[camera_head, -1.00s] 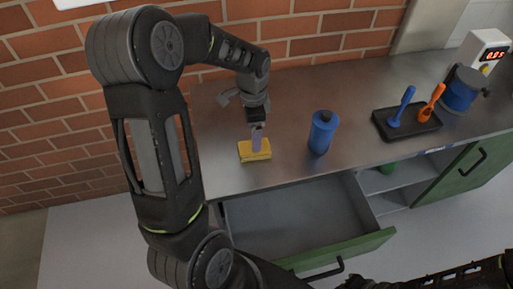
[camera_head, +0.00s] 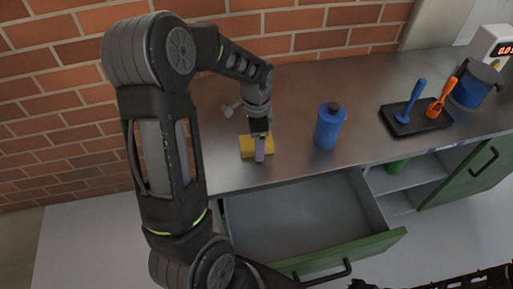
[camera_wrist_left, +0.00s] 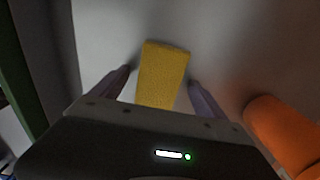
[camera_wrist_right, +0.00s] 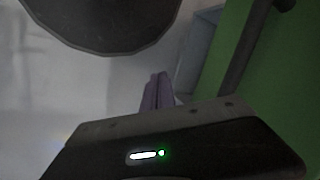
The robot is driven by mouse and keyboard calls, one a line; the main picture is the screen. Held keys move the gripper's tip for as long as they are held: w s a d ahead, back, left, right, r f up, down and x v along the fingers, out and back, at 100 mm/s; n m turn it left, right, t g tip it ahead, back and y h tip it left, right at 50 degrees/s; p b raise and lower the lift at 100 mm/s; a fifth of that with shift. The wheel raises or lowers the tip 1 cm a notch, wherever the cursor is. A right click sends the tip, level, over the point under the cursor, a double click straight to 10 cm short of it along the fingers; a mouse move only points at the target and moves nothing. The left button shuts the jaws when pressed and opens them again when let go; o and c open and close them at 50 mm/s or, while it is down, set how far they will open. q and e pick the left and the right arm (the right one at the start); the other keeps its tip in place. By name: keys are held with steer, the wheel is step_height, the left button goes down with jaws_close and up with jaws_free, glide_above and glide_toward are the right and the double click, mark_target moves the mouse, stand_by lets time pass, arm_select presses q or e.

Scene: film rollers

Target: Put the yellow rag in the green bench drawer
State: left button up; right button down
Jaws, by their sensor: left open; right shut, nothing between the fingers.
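The yellow rag (camera_head: 247,146) lies folded on the metal bench top, near the front edge. My left gripper (camera_head: 259,154) is over it, pointing down. In the left wrist view the rag (camera_wrist_left: 164,70) lies between the two open fingers (camera_wrist_left: 160,85), with a gap on each side. The green-fronted bench drawer (camera_head: 300,212) is pulled out and looks empty inside; its dark handle (camera_head: 328,273) is at the front. My right gripper (camera_wrist_right: 157,90) is shut and empty, near the green front and a dark handle bar (camera_wrist_right: 245,45).
A blue bottle (camera_head: 328,128) stands right of the rag. A black tray (camera_head: 424,126) with a blue and an orange tool is farther right, beside a blue-banded container (camera_head: 473,88). An orange rounded thing (camera_wrist_left: 280,125) shows in the left wrist view. A brick wall (camera_head: 50,120) is behind.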

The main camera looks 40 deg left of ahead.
stand_by(0.6)
arm_select(q)
steer(key=shift+c, duration=0.5)
steer(key=c, duration=1.5)
step_height(320, 180, up, 10)
